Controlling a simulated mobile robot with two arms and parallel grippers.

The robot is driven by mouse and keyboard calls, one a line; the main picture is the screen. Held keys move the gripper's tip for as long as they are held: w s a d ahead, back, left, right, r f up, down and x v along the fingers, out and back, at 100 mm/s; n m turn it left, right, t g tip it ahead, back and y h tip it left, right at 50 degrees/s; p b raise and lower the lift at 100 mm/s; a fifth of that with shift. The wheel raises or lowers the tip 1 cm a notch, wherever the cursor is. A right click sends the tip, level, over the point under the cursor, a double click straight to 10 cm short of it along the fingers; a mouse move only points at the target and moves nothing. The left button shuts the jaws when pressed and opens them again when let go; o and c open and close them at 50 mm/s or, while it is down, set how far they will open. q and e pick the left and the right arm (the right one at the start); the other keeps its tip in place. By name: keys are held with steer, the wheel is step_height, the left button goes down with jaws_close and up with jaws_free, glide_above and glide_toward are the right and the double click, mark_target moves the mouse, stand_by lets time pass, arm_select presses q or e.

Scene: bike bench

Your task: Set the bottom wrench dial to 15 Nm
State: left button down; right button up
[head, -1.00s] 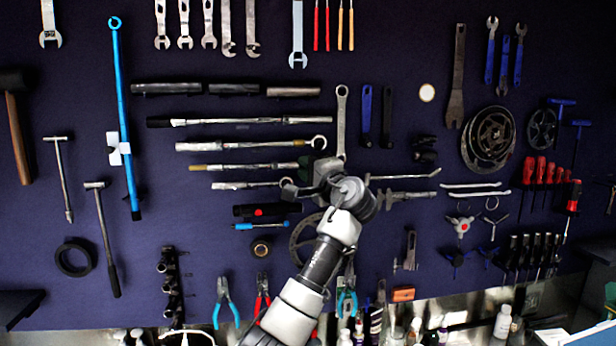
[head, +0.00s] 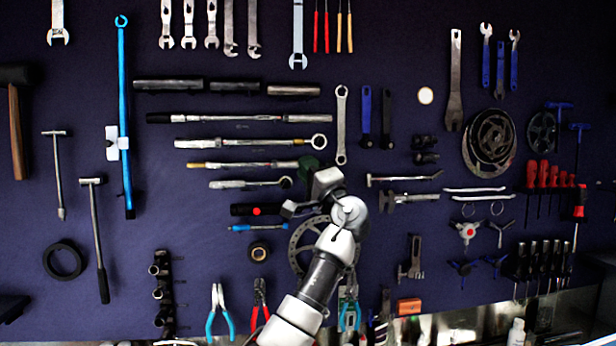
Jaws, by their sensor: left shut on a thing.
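Several long torque wrenches hang level, one above another, on the dark wall board. The lowest silver wrench (head: 240,184) has a dark round head at its right end. Below it hangs a black tool (head: 240,210) with a red round spot (head: 257,211) on its middle. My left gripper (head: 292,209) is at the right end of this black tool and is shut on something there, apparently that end. The gripper hides this contact in part. No scale numbers can be read. My right gripper is not in view.
A small blue tool (head: 257,227) hangs close below the black tool. A brake disc (head: 305,247) is behind my left arm. Pliers (head: 220,312) and a black ring (head: 258,251) are nearby. The board around the lower left is partly bare.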

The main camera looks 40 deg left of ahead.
arm_select(q)
steer(key=shift+f, duration=0.1)
steer(key=c, duration=1.3)
jaws_free()
steer(key=b+v, duration=0.4)
steer(key=v, duration=0.6)
steer(key=shift+d+f+b, duration=0.2)
steer(key=shift+d+b, duration=0.15)
